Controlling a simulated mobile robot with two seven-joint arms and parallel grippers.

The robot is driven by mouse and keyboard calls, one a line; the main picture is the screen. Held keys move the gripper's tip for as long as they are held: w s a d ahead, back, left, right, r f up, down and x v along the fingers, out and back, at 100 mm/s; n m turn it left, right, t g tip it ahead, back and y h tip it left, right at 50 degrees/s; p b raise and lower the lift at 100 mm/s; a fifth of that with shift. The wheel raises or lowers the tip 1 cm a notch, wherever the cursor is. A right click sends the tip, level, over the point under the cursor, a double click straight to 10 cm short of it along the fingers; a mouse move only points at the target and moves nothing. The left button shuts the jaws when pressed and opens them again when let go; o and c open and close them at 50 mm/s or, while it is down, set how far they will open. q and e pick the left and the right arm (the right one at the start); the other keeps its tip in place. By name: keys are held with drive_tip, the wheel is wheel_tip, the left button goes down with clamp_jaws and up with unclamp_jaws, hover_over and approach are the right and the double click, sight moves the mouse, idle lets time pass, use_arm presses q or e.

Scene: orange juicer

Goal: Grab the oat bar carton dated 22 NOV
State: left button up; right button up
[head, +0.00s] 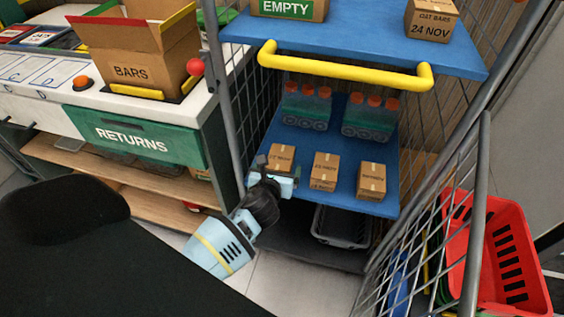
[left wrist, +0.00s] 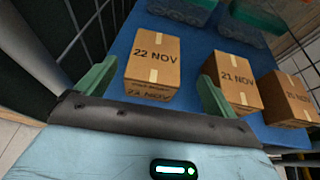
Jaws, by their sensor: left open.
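The oat bar carton dated 22 NOV (left wrist: 153,60) is a brown box with pale tape, standing on the blue lower shelf of the cage trolley. In the head view it is the leftmost carton (head: 282,155) of the front row, partly hidden by my gripper. My left gripper (head: 276,176) is open and empty at the shelf's front left. In the left wrist view its green fingers (left wrist: 157,88) are spread to either side of the 22 NOV carton's near end. The right finger lies between this carton and the one dated 21 NOV (left wrist: 232,76). My right gripper is not in view.
A third carton (head: 371,180) stands at the right of the row; its date is hard to read. Bottle packs (head: 305,107) stand behind. A yellow handle (head: 345,66) and blue upper shelf (head: 370,40) are above. Wire mesh sides (head: 460,180) flank the trolley.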

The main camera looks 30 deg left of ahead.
sight(280, 159)
use_arm(q)
drive_tip(key=shift+a+b+x, duration=0.15)
drive_tip(key=shift+b+x, duration=0.3)
drive_tip(key=shift+x, duration=1.1)
drive_tip(key=shift+a+b+x, duration=0.15)
drive_tip(key=shift+b+x, duration=0.25)
drive_tip(key=shift+x, duration=1.15)
drive_tip(key=shift+w+a+f, duration=0.1)
drive_tip(key=shift+w+f, duration=0.05)
drive_tip(key=shift+f, duration=0.1)
drive_tip(key=shift+w, duration=0.15)
drive_tip(key=shift+c, duration=0.3)
drive_tip(key=c, duration=1.1)
drive_tip(key=shift+a+r, duration=0.1)
drive_tip(key=shift+r, duration=0.05)
